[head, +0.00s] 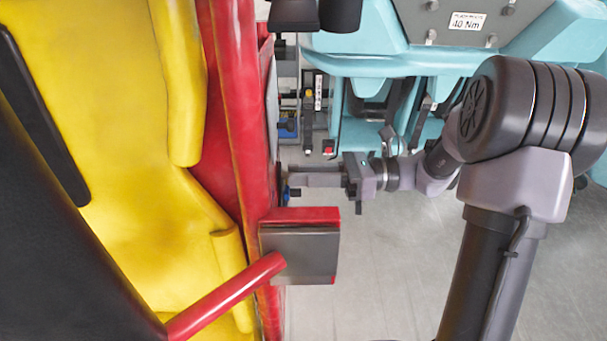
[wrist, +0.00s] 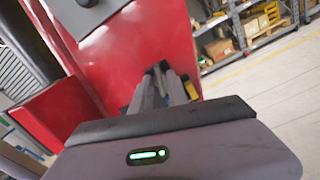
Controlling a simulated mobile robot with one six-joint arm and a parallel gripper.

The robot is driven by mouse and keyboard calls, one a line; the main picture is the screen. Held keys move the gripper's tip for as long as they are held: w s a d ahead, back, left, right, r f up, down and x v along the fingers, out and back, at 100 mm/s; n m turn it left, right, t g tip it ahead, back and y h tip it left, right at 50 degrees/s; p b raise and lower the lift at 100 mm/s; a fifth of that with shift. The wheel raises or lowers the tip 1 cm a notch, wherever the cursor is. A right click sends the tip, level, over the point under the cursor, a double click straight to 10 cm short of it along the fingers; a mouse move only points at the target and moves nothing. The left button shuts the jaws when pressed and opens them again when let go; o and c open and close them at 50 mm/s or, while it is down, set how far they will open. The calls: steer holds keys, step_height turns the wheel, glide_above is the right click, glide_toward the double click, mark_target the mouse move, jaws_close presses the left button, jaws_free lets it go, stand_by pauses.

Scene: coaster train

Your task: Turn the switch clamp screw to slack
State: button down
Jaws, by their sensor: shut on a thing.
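My gripper (head: 290,181) reaches left to the side of the red and yellow coaster car (head: 233,110) in the head view. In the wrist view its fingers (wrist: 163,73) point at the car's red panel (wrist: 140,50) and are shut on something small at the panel. That thing sits where the switch clamp screw would be, but the fingers hide it, so its turn position cannot be read. A small blue part (head: 291,193) shows just below the fingertips in the head view. A small yellow part (wrist: 191,90) shows right of the fingers in the wrist view.
A red block with a grey plate (head: 300,252) juts from the car just below my gripper. A teal machine (head: 400,60) labelled 40 Nm stands above my arm. Open grey floor (head: 370,270) lies below my forearm. Shelves with boxes (wrist: 220,48) stand far off.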

steer(key=n+b, duration=1.2)
steer(key=n, duration=0.6)
stand_by(1.2)
steer(key=c, duration=1.3)
jaws_free()
steer(key=d+p, duration=0.2)
steer(key=d, duration=0.3)
steer(key=d+p, duration=0.2)
steer(key=d, duration=0.4)
steer(key=d+p, duration=0.2)
steer(key=d, duration=0.4)
steer(key=shift+s+d, duration=0.25)
steer(key=shift+s, duration=0.05)
